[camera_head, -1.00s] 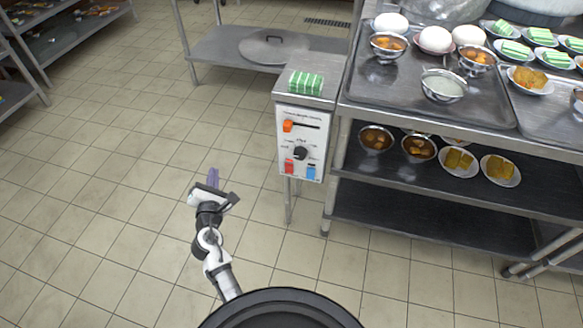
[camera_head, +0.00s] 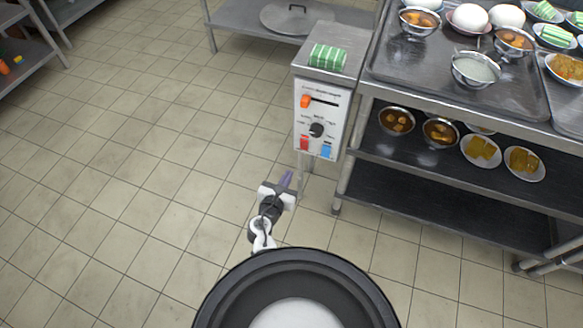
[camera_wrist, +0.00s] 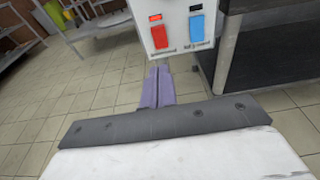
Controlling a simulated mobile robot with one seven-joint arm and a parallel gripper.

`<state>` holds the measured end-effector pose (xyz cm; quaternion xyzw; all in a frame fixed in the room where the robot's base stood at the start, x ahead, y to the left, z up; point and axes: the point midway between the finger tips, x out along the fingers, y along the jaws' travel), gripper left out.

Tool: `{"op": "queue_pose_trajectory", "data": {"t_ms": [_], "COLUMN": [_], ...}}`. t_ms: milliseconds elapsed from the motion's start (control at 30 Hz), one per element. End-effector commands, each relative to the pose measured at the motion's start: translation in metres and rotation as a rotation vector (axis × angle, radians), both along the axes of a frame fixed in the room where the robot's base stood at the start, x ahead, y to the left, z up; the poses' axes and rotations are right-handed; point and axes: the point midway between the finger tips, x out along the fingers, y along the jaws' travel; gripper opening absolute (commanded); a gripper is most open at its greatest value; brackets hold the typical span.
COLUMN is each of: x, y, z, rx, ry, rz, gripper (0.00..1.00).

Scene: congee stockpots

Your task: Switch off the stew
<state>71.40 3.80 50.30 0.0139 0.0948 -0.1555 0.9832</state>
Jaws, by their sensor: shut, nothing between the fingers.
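A white control box (camera_head: 320,120) stands on a metal post beside the steel table. Its front has an orange slider (camera_head: 306,101) at the left end of its slot, a black knob (camera_head: 317,130) with labels around it, a red switch (camera_head: 304,142) and a blue switch (camera_head: 326,150). The red switch (camera_wrist: 162,34) and blue switch (camera_wrist: 196,28) also show close up in the wrist view, with a lit red lamp above the red one. My gripper (camera_head: 286,180) is shut and empty, with purple fingers (camera_wrist: 157,86) below the box, apart from the switches.
A green-and-white striped block (camera_head: 327,57) lies on top of the box. The steel table (camera_head: 470,95) at the right holds trays, bowls and plates, with more bowls on its lower shelf (camera_head: 400,165). A lid (camera_head: 297,18) lies on a shelf behind. The tiled floor at the left is clear.

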Motion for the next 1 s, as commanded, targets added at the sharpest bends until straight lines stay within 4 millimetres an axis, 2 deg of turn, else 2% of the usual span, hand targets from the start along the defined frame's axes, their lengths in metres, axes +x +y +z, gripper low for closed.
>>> {"op": "queue_pose_trajectory", "data": {"t_ms": [400, 500, 700, 1000], "x": [0.082, 0.098, 0.114, 0.118], "y": [-0.027, -0.032, -0.037, -0.038], "z": [-0.019, -0.013, -0.012, -0.011], "rx": [0.002, 0.003, 0.003, 0.002], "ry": [-0.004, -0.003, -0.001, -0.002], "rz": [-0.003, -0.003, -0.001, -0.001], "gripper": [0.0, 0.0, 0.0, 0.0]}}
